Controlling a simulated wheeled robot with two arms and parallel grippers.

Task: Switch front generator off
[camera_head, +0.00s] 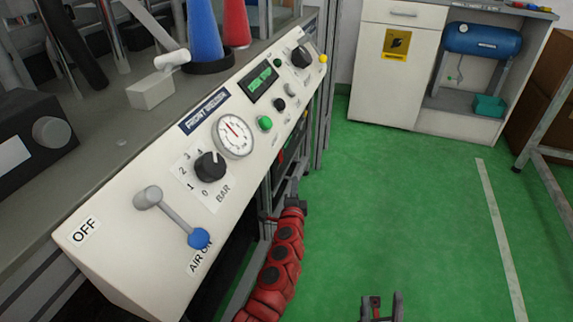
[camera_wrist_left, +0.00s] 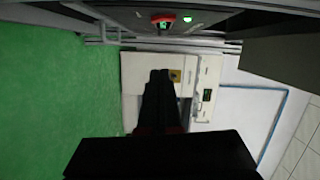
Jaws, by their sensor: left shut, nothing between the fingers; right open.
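My left gripper (camera_wrist_left: 160,76) is shut and empty in the left wrist view, its black fingers pointing up the picture. In the head view my red left arm rises below the panel's right edge, and its dark gripper end (camera_head: 297,204) is small there. A red switch (camera_wrist_left: 163,18) with a green part sits on a dark unit at the top of the left wrist view, apart from the fingertips. A white light (camera_wrist_left: 187,19) glows beside it. I cannot read a generator label. My right gripper (camera_head: 382,307) is open and empty at the bottom of the head view.
The white FRONT WELDER panel (camera_head: 110,270) carries a gauge (camera_head: 233,137), a black knob (camera_head: 210,166), a green button (camera_head: 265,123) and a lever with a blue ball (camera_head: 199,239) at AIR ON. A white cabinet (camera_head: 385,85) stands behind. The green floor (camera_head: 400,200) is clear.

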